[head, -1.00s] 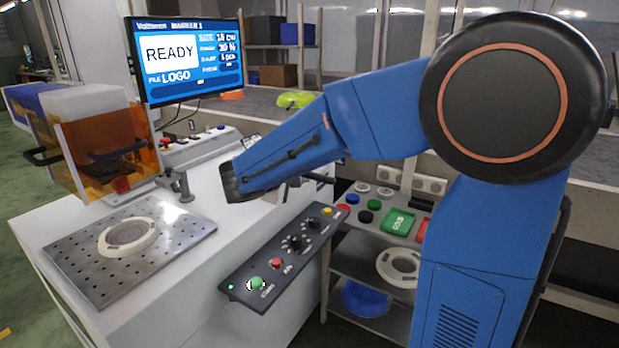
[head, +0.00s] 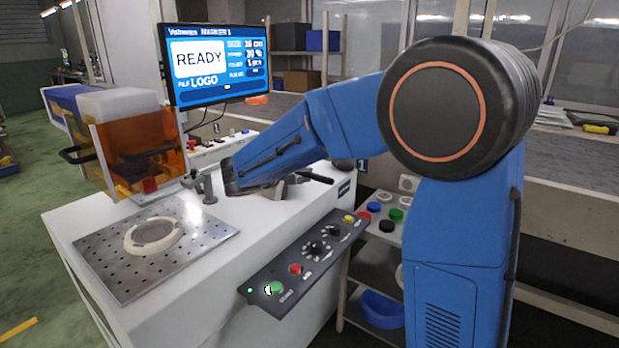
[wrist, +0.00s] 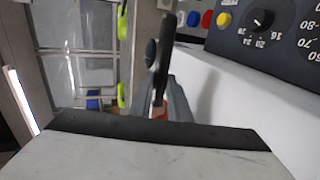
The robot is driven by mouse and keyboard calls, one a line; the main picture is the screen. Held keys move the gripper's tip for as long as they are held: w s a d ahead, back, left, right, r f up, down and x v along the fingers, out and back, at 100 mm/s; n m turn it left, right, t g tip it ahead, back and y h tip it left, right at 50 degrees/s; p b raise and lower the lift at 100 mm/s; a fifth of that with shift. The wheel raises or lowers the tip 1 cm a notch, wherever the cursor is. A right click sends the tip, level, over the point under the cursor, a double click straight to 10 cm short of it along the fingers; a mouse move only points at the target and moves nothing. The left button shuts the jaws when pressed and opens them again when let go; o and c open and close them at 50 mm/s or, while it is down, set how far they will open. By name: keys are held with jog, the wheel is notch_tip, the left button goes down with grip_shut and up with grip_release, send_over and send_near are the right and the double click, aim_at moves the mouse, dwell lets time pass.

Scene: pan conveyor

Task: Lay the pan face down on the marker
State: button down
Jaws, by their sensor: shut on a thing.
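The marker (head: 85,250) is a white machine with a perforated metal plate (head: 205,243) on top. A pale ring (head: 134,246) with a darker disc inside lies on that plate. My gripper (wrist: 170,98) is shut on the pan's black handle (wrist: 164,55), which runs up and away in the wrist view. In the head view the dark handle (head: 316,177) juts out to the right of my forearm's end, above the machine's right part. The pan's bowl cannot be made out; which way its face points cannot be told.
A screen (head: 219,64) reading READY and an orange guard (head: 135,160) stand behind the plate. A small post clamp (head: 204,186) stands at the plate's back right corner. A button panel (head: 306,258) lines the front edge. A shelf trolley (head: 372,265) stands right of the machine.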

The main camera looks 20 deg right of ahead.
aim_at(297, 196)
jog(key=shift+w+a, duration=0.85)
jog(key=shift+w, duration=0.3)
jog(key=shift+f, duration=2.2)
jog(key=c, duration=1.6)
grip_release()
jog(key=shift+s, duration=0.1)
jog(key=shift+d, duration=0.1)
jog(key=shift+f, duration=0.1)
